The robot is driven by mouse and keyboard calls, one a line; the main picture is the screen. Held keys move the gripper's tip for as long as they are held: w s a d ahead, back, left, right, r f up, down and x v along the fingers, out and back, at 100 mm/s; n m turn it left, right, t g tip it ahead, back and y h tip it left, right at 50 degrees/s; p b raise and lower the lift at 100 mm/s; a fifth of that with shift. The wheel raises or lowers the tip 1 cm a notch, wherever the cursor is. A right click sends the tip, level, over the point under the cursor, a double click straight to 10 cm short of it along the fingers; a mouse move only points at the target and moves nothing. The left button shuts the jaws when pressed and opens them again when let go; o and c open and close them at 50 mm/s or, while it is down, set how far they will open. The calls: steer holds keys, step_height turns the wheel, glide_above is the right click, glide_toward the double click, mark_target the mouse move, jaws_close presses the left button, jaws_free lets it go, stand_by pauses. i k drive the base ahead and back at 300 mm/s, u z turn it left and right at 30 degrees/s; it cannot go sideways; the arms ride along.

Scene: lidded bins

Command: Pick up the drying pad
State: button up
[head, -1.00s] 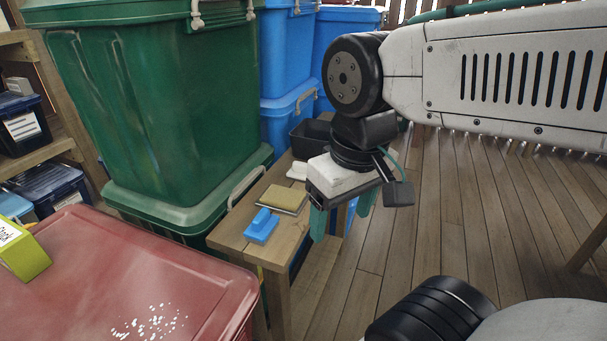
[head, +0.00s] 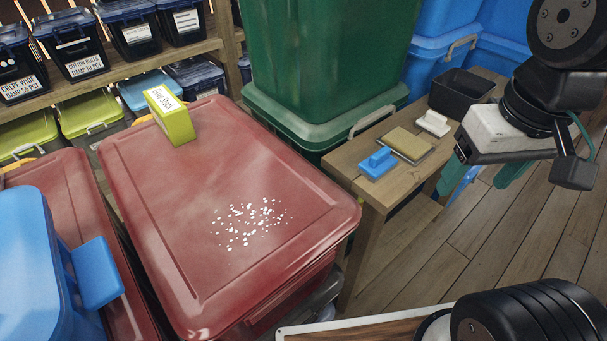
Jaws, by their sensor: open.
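A flat tan pad (head: 408,144), which looks like the drying pad, lies on the small wooden bench (head: 352,175). A blue block with a raised grip (head: 377,163) lies just left of it, and a white block with a raised grip (head: 433,123) lies behind it to the right. No label shows which one is the drying pad. My gripper (head: 482,174) is open, with teal fingers pointing down. It hangs to the right of the tan pad, apart from it, with nothing seen between the fingers.
A black open bin (head: 461,92) stands at the bench's back end. A red lidded bin (head: 170,235) with white specks (head: 248,222) and a yellow-green box (head: 169,114) on top is left of the bench. Tall green bins (head: 325,60) stand behind. Wooden floor is clear at right.

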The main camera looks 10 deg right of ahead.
mark_target(432, 123)
steer(key=z, duration=0.45)
steer(key=k, duration=0.55)
steer(key=z, duration=1.1)
steer(key=i, duration=0.9)
steer(key=u, duration=0.7)
steer(key=i, duration=0.4)
steer(key=u, duration=0.45)
